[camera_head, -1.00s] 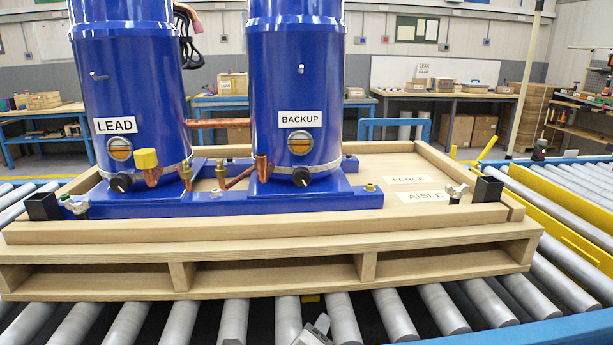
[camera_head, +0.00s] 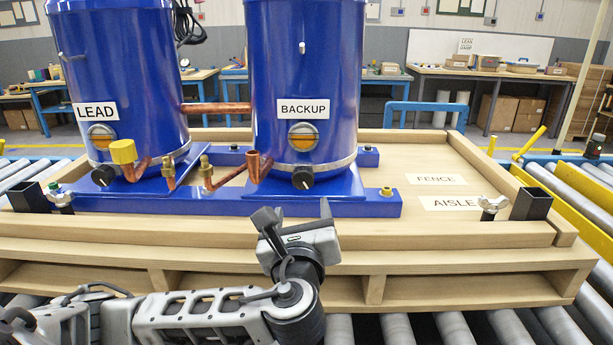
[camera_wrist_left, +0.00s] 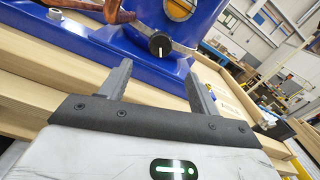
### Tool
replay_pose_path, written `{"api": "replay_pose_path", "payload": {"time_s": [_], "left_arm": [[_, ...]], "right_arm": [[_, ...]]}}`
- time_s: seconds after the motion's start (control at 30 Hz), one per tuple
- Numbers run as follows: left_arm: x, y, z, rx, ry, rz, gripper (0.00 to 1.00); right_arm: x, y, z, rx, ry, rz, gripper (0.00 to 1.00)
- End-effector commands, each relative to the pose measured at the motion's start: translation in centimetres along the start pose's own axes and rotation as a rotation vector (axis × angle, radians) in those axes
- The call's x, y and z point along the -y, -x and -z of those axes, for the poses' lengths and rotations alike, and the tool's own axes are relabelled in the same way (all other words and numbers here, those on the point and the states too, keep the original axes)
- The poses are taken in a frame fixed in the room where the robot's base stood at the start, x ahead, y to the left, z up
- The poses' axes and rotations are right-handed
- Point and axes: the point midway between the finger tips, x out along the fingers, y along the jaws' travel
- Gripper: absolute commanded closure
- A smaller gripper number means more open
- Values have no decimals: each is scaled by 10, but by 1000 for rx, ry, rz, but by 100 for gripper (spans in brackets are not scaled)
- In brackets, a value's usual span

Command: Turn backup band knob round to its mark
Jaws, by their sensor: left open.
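The backup band knob (camera_head: 303,178) is a small black knob with a white pointer line, low on the front of the blue BACKUP compressor (camera_head: 305,75). In the left wrist view the knob (camera_wrist_left: 160,45) sits ahead of and between the fingers, apart from them, its white line close to upright. I cannot make out its mark. My left gripper (camera_head: 292,212) is in front of the pallet's front edge, below the knob. Its fingers (camera_wrist_left: 155,85) are spread and empty. My right gripper is in neither view.
The LEAD compressor (camera_head: 115,70) has a similar black knob (camera_head: 103,175). Copper pipes, one with a yellow cap (camera_head: 122,151), stand left of the backup knob. Black corner posts with wing fasteners (camera_head: 492,205) stand at the pallet's front corners. The wooden deck by the FENCE label (camera_head: 436,179) is clear.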

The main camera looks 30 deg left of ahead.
Motion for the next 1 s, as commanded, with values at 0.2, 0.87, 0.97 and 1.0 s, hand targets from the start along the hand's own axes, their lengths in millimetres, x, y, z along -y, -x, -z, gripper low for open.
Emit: {"api": "replay_pose_path", "payload": {"time_s": [0.2, 0.87, 0.97, 1.0], "left_arm": [[0, -50, -3, 2, 0, -5, 38], [0, -122, 0, -1, 3, 0, 38], [0, -122, 0, -2, 3, 0, 38], [0, -122, 0, -2, 3, 0, 38]], "right_arm": [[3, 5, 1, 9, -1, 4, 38], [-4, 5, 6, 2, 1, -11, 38], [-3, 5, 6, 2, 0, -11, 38], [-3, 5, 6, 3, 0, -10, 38]]}}
